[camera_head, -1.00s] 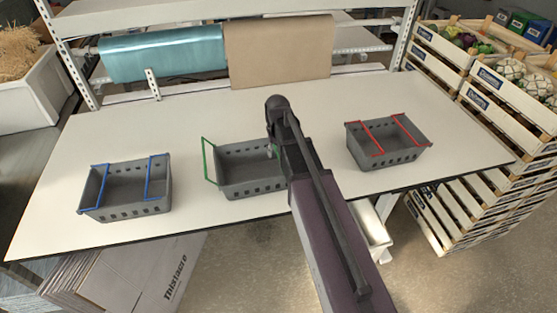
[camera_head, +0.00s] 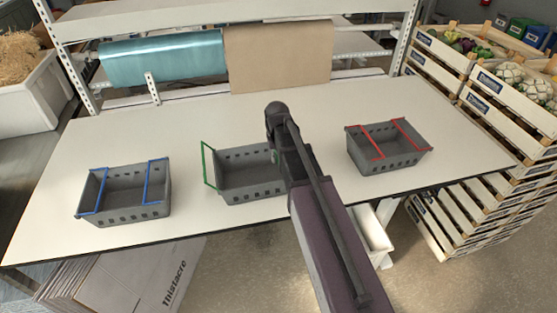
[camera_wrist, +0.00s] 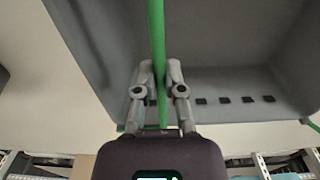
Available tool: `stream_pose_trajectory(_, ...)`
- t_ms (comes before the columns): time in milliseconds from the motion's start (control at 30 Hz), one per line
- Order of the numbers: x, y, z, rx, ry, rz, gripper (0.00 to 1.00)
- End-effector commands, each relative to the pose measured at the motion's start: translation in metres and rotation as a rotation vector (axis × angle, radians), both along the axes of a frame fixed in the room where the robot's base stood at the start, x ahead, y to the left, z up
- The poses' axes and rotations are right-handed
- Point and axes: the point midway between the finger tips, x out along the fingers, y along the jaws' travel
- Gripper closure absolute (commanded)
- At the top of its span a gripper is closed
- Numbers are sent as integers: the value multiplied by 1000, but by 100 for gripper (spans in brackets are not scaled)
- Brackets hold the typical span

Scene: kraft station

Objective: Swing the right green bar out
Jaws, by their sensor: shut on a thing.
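The grey basket with green bars (camera_head: 235,188) stands in the middle of the table. Its left green bar (camera_head: 208,167) is swung out past the left wall. The right green bar (camera_wrist: 156,35) shows in the wrist view, running up between the fingers of my gripper (camera_wrist: 158,72). My gripper is shut on this bar. In the head view my arm covers the basket's right end, the right bar and most of my gripper. The basket's grey inside and a row of slots show behind the bar in the wrist view.
A basket with blue bars (camera_head: 125,192) stands to the left, and one with red bars (camera_head: 388,150) to the right; both have bars lying across the top. The white table (camera_head: 190,130) is clear behind them. Stacked crates (camera_head: 480,110) stand at the right.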

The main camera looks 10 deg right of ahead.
Motion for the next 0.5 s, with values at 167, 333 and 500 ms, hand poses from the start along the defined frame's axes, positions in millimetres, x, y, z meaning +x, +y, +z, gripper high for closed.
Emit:
stream_pose_trajectory(167, 0, 0, 2, 0, 0, 0, 100)
stream_pose_trajectory(333, 0, -1, 7, 0, 0, 0, 100)
stream_pose_trajectory(500, 0, -2, 11, 0, 0, 0, 100)
